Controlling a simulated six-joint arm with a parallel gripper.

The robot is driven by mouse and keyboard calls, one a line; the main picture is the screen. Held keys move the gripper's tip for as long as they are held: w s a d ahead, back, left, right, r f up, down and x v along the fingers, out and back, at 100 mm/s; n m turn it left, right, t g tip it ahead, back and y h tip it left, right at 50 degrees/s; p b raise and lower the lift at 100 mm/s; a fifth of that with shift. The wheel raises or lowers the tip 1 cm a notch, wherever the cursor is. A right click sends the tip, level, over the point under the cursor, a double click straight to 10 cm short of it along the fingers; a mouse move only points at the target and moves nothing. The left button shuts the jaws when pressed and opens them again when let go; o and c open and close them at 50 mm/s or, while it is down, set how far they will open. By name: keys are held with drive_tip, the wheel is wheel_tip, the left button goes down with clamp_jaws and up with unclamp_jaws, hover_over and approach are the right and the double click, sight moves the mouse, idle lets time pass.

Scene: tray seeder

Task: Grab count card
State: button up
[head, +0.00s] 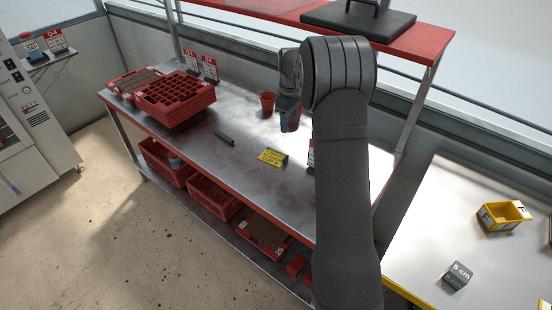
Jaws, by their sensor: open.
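Several small cards stand on the steel bench, and I cannot tell for sure which is the count card. A yellow card (272,157) with dark print lies tilted near the middle of the bench. Two red-and-white number cards, a left one (190,60) and a right one (209,68), stand at the back. Another red-and-white card (310,153) is mostly hidden behind my arm. My gripper (288,121) is open, pointing down above the bench, behind and right of the yellow card and apart from it. My arm partly hides it.
A terracotta pot (267,104) stands left of my gripper, with another reddish pot-like shape close behind the fingers. A dark bar (224,138) lies left of the yellow card. Red seed trays (174,98) fill the bench's left end. A red shelf (415,49) overhangs the back.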

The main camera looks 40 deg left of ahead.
hover_over(286, 159)
drive_tip(key=f, duration=1.1)
drive_tip(key=shift+w+d+f, duration=0.1)
drive_tip(key=shift+d+f, duration=0.2)
drive_tip(key=shift+a+f, duration=0.15)
drive_tip(key=shift+f, duration=1.15)
drive_tip(key=shift+a+f, duration=0.15)
drive_tip(key=shift+f, duration=1.15)
drive_tip(key=c, duration=1.1)
